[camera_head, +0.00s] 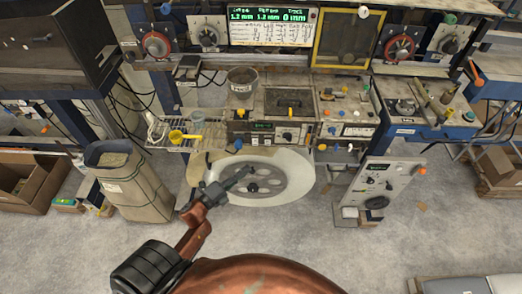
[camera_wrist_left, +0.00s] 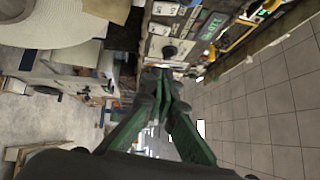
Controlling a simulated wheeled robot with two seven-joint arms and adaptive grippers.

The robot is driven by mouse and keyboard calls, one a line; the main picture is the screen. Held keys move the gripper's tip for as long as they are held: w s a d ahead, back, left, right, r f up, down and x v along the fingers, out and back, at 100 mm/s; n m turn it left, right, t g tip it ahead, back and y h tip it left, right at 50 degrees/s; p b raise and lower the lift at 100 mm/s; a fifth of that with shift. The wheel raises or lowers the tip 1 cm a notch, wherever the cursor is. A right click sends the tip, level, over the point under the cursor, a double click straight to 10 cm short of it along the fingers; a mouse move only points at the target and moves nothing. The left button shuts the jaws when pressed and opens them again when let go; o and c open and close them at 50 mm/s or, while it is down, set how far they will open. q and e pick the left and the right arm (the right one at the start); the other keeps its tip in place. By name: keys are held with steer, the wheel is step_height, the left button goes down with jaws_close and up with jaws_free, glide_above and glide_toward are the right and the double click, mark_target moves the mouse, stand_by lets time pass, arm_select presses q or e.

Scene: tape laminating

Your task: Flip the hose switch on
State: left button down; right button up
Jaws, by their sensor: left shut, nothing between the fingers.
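My left gripper (camera_head: 243,178) is shut and empty. In the head view it lies in front of the large white reel (camera_head: 300,178), below the machine's front panel. In the left wrist view its green fingers (camera_wrist_left: 165,78) point toward a light control panel with a black knob (camera_wrist_left: 169,52) and a green display (camera_wrist_left: 212,27). I cannot tell whether the fingertips touch the panel. In the head view the front panel also has a green display (camera_head: 262,126) and small knobs. I cannot tell which control is the hose switch. My right gripper is not in view.
A grey control box (camera_head: 378,190) stands right of the reel. A tall brown bin (camera_head: 130,185) stands at left, and a wire shelf with a yellow cup (camera_head: 177,136) is beside the panel. A grey bucket (camera_head: 242,80) sits on the bench. The floor in front is mostly clear.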

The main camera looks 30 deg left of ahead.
arm_select(q)
glide_toward(270, 142)
steer(key=w+d, duration=0.2)
steer(key=d, duration=0.2)
steer(key=shift+w+a+r+p, duration=0.2)
steer(key=shift+w+a, duration=0.2)
steer(key=shift+w, duration=0.2)
steer(key=shift+w+a+r+p, duration=0.1)
steer(key=shift+w+a+p, duration=0.1)
steer(key=shift+w+a, duration=0.35)
steer(key=shift+w+a+r+p, duration=0.1)
steer(key=shift+w+a+p, duration=0.15)
steer(key=shift+w, duration=0.45)
